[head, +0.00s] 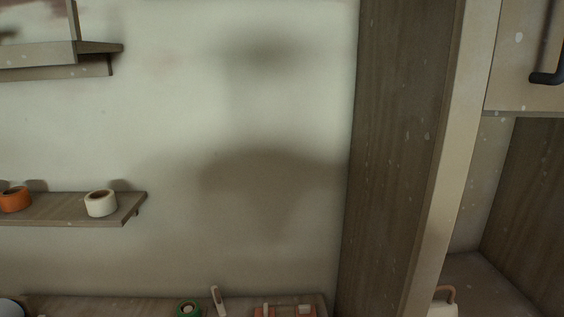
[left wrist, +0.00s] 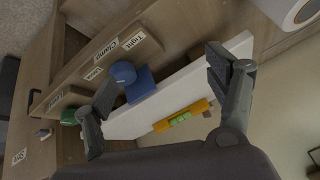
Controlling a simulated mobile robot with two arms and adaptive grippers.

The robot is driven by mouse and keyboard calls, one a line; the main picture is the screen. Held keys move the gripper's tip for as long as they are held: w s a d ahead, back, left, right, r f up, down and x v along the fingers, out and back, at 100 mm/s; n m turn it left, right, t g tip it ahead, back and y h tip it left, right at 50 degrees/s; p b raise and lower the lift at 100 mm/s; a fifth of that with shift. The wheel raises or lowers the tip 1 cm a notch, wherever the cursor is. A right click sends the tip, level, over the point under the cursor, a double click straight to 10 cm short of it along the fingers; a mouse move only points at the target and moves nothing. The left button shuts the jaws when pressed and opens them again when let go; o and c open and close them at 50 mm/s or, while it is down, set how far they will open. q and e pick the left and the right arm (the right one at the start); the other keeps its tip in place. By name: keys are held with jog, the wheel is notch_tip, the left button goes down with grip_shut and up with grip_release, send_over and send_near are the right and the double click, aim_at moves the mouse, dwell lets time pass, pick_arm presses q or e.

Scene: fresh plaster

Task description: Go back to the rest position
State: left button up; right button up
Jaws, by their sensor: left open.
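My left gripper (left wrist: 162,72) shows in the left wrist view with its two fingers spread wide and nothing held between them. Beyond the fingers is a white board or shelf (left wrist: 205,75). A blue object (left wrist: 138,85) and an orange spirit level (left wrist: 182,116) with green vials show in the gap between the fingers, apparently beyond them. Neither gripper shows in the head view, and my right gripper is in no view.
A green roll (head: 187,309) sits at the bottom. A tall wooden panel (head: 395,150) stands at right. The middle wall is bare.

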pick_arm(q)
jog(key=s+f+n+g, duration=0.2)
jog(key=s, duration=0.4)
jog(key=s+d+f+g+b, duration=0.2)
jog(key=f+b, duration=1.1)
jog(key=f, duration=2.8)
jog(key=s+a+f+b, duration=0.2)
jog(key=s+f+b, duration=0.2)
jog(key=s+f, duration=0.4)
jog(key=s+a+f+g+b, duration=0.1)
jog(key=s+a+f+b, duration=0.1)
jog(key=s+f+b, duration=0.3)
jog(key=s+f, duration=0.4)
jog(key=f, duration=0.6)
jog(key=shift+f+m+h, duration=0.2)
jog(key=shift+m+h, duration=0.1)
